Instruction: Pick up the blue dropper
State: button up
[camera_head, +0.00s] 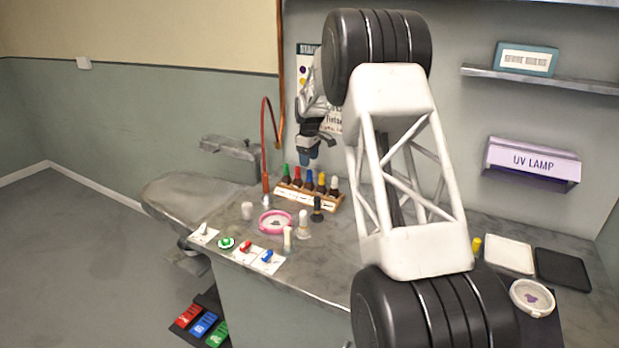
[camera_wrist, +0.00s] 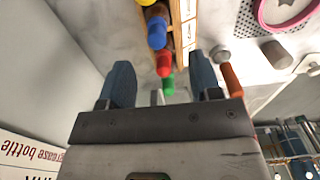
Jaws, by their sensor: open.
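The blue dropper (camera_head: 309,178) stands in a small wooden rack (camera_head: 322,203) on the counter. It is in a row with green (camera_head: 285,171), red (camera_head: 297,174), yellow (camera_head: 321,180) and white-topped droppers. In the wrist view the blue cap (camera_wrist: 157,34) lies between the yellow cap (camera_wrist: 156,12) and the red cap (camera_wrist: 163,64). My gripper (camera_head: 308,157) is above the rack, apart from the blue dropper. In the wrist view its blue fingers (camera_wrist: 162,80) are spread, with the red and green caps showing in the gap. Nothing is held.
A pink-rimmed dish (camera_head: 262,223), a dark bottle (camera_head: 317,214) and pale small bottles stand in front of the rack. A red hose (camera_head: 264,130) rises behind it, left of my gripper. A UV lamp box (camera_head: 532,160) is on the right wall.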

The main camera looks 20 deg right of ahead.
aim_at(310, 170)
jog(key=shift+f, duration=1.15)
jog(key=shift+w+d+f, duration=0.15)
jog(key=shift+f, duration=2.45)
jog(key=c, duration=1)
